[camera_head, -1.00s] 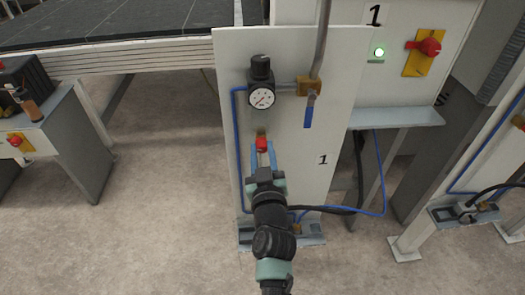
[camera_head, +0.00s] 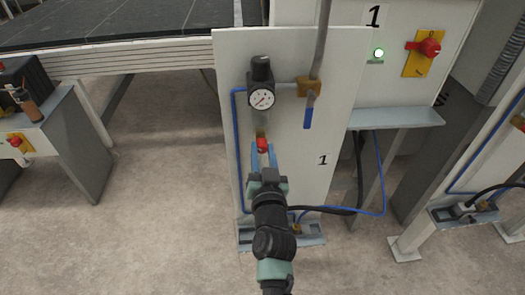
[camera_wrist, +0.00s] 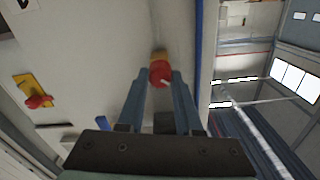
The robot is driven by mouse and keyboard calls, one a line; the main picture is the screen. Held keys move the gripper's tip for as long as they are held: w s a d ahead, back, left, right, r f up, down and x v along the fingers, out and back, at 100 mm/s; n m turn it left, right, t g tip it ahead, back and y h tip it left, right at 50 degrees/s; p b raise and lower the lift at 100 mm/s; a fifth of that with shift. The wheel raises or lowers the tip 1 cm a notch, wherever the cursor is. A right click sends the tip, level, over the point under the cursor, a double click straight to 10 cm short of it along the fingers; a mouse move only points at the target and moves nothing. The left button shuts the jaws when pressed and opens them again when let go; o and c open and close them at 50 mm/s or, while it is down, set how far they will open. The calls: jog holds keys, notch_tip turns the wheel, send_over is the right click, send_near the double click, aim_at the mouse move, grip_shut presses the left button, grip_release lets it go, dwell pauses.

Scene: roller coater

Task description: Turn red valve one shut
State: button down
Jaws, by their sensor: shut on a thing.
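The red valve (camera_head: 262,145) sits on the white panel marked 1 (camera_head: 290,185), below a round pressure gauge (camera_head: 262,98). My gripper (camera_head: 262,152) reaches up to it from below, with its two fingers on either side of the red knob. In the wrist view the valve (camera_wrist: 160,72) shows between the tips of my gripper (camera_wrist: 160,82), with a brass fitting (camera_wrist: 159,53) behind it. My gripper is shut on the red knob. The knob carries a pale mark, and its sides are partly hidden by the fingers.
A blue-handled lever (camera_head: 309,112) hangs right of the gauge. A blue hose (camera_head: 236,150) runs down the panel's left side. A red rotary switch on a yellow plate (camera_head: 425,52) and a lit green lamp (camera_head: 378,53) are on the cabinet at right.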

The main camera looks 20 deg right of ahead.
jog(key=m, duration=0.5)
jog(key=shift+m+p, duration=0.3)
jog(key=shift+f+m, duration=0.1)
jog(key=shift+m, duration=2.3)
jog(key=shift+p, duration=0.3)
jog(key=c, duration=0.6)
grip_release()
jog(key=shift+s, duration=0.1)
jog(key=p+v, duration=0.4)
jog(key=v, duration=0.8)
jog(key=shift+s+a, duration=0.1)
jog(key=shift+s, duration=0.3)
